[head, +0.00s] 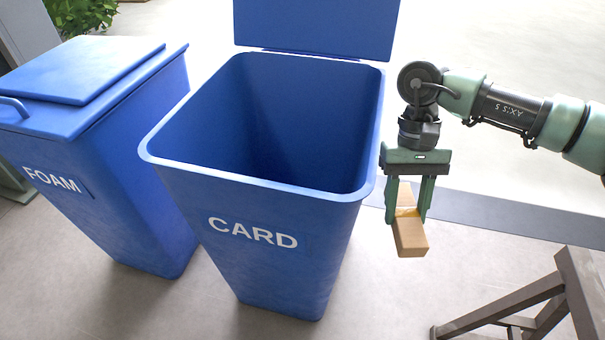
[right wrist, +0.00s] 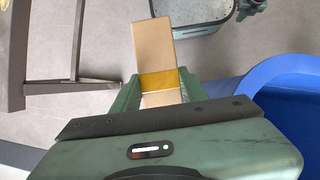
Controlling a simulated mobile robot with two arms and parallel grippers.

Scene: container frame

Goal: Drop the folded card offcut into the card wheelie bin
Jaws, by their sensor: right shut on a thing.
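The folded card offcut (head: 410,238) is a small brown cardboard piece with a yellow band. My right gripper (head: 408,213) is shut on it and holds it in the air, to the right of the card bin in the head view. The right wrist view shows the offcut (right wrist: 153,45) sticking out between the fingers (right wrist: 158,92). The blue card wheelie bin (head: 255,240) is marked CARD, and its lid (head: 318,28) stands open at the back. Its inside looks empty as far as I see. Its rim (right wrist: 270,68) shows at the right of the right wrist view. My left gripper is out of view.
A blue bin marked FOAM (head: 110,150) stands to the left with its lid shut. A dark trestle-like stand (head: 540,300) is at the lower right. A plant (head: 82,14) is at the upper left. Pale floor is clear behind the card bin.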

